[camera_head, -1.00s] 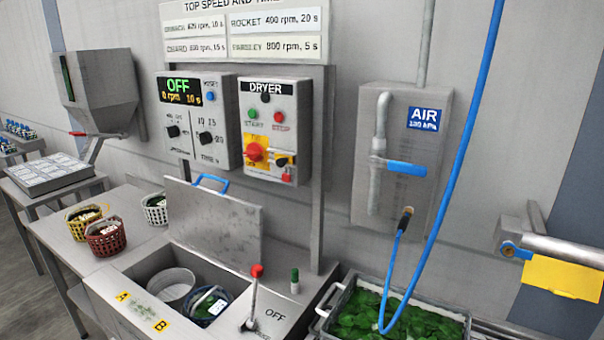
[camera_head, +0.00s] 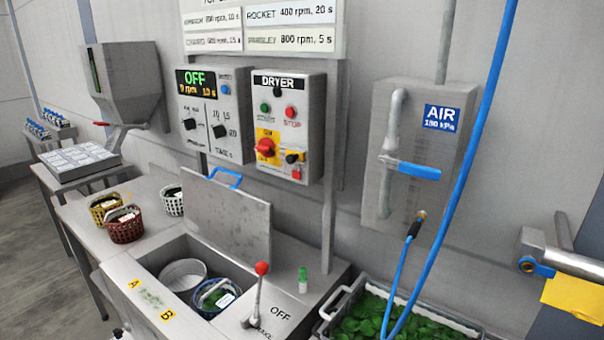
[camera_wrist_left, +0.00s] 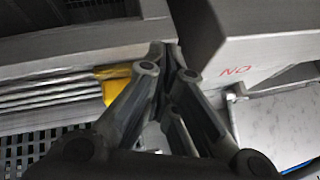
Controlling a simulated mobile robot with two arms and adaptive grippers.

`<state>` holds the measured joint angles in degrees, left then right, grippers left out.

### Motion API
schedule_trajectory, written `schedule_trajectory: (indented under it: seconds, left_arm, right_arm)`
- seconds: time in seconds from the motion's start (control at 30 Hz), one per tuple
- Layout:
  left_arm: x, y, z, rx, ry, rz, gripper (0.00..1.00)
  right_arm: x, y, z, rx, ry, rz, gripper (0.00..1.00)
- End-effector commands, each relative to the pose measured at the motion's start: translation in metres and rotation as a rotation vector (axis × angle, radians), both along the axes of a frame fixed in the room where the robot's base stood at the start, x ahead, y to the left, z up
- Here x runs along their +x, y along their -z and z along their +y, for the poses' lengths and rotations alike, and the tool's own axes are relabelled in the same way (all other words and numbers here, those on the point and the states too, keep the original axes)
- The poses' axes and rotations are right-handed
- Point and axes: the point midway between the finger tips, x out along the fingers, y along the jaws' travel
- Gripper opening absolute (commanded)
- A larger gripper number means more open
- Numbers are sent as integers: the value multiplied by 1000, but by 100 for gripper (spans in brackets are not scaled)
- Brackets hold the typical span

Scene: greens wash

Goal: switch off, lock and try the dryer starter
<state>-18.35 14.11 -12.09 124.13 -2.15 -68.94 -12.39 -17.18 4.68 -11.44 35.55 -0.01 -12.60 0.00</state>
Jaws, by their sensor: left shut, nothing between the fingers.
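The grey dryer starter box (camera_head: 273,142), labelled DRYER, is mounted on the wall panel in the head view. It has a green START button (camera_head: 265,107) and a red STOP button (camera_head: 291,112). Below them a red rotary switch handle (camera_head: 265,147) sits on a yellow plate, with a dark knob-like part (camera_head: 293,157) beside it. A small red item, perhaps a padlock (camera_head: 296,174), shows under that; whether it is fastened is too small to tell. My left gripper (camera_wrist_left: 170,58) shows in the left wrist view, shut and empty, away from the starter. My right gripper is not in view.
The speed and timer box (camera_head: 213,115), display reading OFF, is left of the starter. The open dryer lid (camera_head: 228,215) and a red-topped brake lever (camera_head: 258,295) stand below. An air box (camera_head: 415,150) with a blue hose is to the right. Baskets (camera_head: 126,226) stand on the left bench.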

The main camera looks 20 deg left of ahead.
Motion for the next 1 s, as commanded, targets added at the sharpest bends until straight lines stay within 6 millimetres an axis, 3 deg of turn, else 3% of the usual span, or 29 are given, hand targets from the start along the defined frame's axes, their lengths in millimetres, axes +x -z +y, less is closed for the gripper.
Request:
schedule_trajectory:
  seconds: [0.03,0.17,0.33,0.5,0.6,0.8,1.0]
  left_arm:
    - [17,-23,0,38,51,-63,0]
    - [62,-47,2,145,169,-191,0]
    - [124,-102,4,337,344,-397,0]
    - [190,-185,7,638,541,-648,0]
    - [219,-238,8,839,639,-782,0]
    - [250,-318,12,1174,761,-958,0]
    - [258,-348,14,1313,800,-1016,0]
  right_arm:
    - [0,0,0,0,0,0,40]
    - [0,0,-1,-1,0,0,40]
    - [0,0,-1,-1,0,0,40]
    - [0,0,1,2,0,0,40]
    - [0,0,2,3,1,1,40]
    - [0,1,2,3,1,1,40]
    - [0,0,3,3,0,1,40]
